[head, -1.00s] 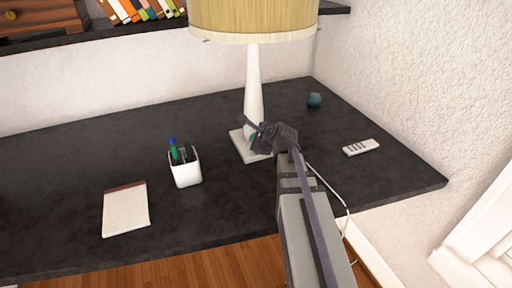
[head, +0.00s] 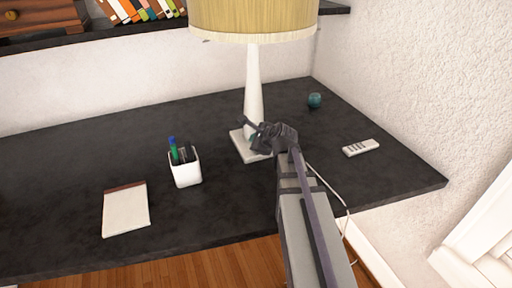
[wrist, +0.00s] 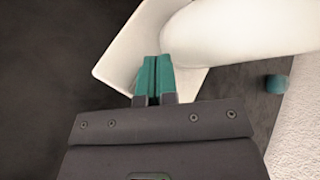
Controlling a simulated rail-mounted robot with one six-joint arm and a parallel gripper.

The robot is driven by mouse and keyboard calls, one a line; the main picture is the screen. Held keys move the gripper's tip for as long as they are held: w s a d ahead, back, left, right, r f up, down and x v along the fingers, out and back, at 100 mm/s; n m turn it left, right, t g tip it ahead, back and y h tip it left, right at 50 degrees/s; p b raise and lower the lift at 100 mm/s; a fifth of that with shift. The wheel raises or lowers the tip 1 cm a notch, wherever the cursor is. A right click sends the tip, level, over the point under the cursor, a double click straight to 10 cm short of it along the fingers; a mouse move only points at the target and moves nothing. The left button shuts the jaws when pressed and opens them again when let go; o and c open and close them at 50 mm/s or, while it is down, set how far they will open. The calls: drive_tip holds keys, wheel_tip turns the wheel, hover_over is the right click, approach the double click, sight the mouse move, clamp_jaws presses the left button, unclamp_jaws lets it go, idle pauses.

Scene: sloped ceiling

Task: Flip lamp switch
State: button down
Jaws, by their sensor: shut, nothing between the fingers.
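The lamp has a yellow pleated shade (head: 252,20), a white tapering stem (head: 254,85) and a square white base (head: 238,146) on the dark desk. My gripper (head: 257,141) is low at the stem's foot, over the lamp base, and hides part of it. In the wrist view my gripper (wrist: 154,72) has its two teal fingertips side by side and shut, with nothing between them. The fingertips lie over the white base (wrist: 120,70), close beside the rounded stem (wrist: 235,32); I cannot tell whether they touch. I cannot make out the switch in either view.
A white pen cup (head: 186,168) and a notepad (head: 126,209) lie left on the desk (head: 70,165). A teal ball (head: 314,100) and a white remote (head: 361,147) lie right. A white cord (head: 330,185) runs off the front edge. A textured wall (head: 410,80) bounds the right.

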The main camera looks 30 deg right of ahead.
drive_tip(key=shift+f+b, duration=0.4)
drive_tip(key=shift+b, duration=0.05)
drive_tip(key=shift+w+f+b, duration=0.1)
drive_tip(key=shift+f+b, duration=0.25)
idle(0.6)
drive_tip(key=shift+r+p, duration=0.75)
drive_tip(key=shift+p, duration=0.05)
drive_tip(key=shift+r, duration=0.1)
drive_tip(key=r+p, duration=0.2)
drive_tip(key=s+r+p, duration=0.1)
drive_tip(key=r+p, duration=0.2)
drive_tip(key=shift+f, duration=0.1)
